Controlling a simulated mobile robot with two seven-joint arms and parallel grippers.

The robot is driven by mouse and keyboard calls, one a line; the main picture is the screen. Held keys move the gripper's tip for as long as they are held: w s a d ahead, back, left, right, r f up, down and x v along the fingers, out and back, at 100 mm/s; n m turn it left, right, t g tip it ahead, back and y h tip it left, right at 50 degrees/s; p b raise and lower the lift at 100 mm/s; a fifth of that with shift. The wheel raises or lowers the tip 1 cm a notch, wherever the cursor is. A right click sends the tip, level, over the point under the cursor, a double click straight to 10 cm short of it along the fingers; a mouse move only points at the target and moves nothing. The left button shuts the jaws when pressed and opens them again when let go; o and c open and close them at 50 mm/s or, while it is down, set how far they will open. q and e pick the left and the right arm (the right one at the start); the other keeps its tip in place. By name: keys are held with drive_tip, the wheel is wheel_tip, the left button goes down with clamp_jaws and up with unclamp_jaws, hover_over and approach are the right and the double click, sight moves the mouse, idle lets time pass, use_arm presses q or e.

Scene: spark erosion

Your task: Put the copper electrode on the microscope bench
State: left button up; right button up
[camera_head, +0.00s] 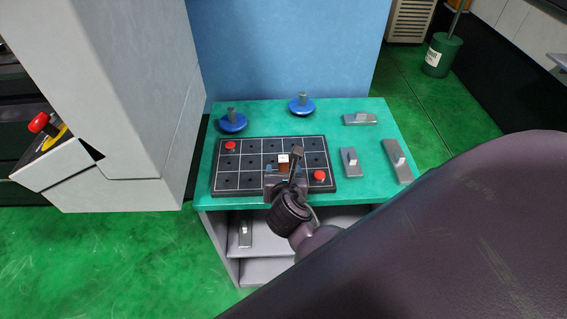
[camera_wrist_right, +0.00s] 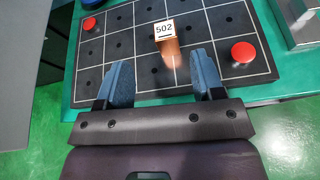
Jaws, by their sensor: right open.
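The copper electrode (camera_wrist_right: 169,48) stands upright in a square of the black gridded tray and bears a white label reading 502. In the head view the electrode (camera_head: 284,161) is partly hidden behind my right gripper (camera_head: 284,170). In the right wrist view my right gripper (camera_wrist_right: 160,82) is open, its two blue fingers spread on the near side of the electrode, with nothing held between them. My left gripper is not in view. I cannot make out which surface is the microscope bench.
The black tray (camera_head: 217,185) lies on a green-topped table (camera_head: 350,105) and also holds two red-topped pieces (camera_head: 230,146) (camera_head: 319,175). Blue round-based pieces (camera_head: 233,121) stand behind it. Grey metal blocks (camera_head: 397,160) lie right. A grey cabinet (camera_head: 120,100) stands left.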

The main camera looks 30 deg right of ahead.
sight(283, 160)
drive_tip(key=shift+w+d+f+n, duration=0.1)
drive_tip(key=shift+w+d+n, duration=0.1)
drive_tip(key=shift+n, duration=0.2)
drive_tip(key=x, duration=0.4)
drive_tip(key=shift+w+d+f, duration=0.1)
drive_tip(key=shift+d+f, duration=0.05)
drive_tip(key=shift+f+b+x, duration=0.15)
drive_tip(key=shift+b+x, duration=0.05)
drive_tip(key=shift+x, duration=1.25)
drive_tip(key=shift+f+b+x, duration=0.15)
drive_tip(key=shift+b+x, duration=0.05)
drive_tip(key=shift+x, duration=1.3)
drive_tip(key=shift+s, duration=0.2)
drive_tip(key=shift+c, duration=0.4)
drive_tip(key=shift+r, duration=0.1)
clamp_jaws()
drive_tip(key=shift+r, duration=0.1)
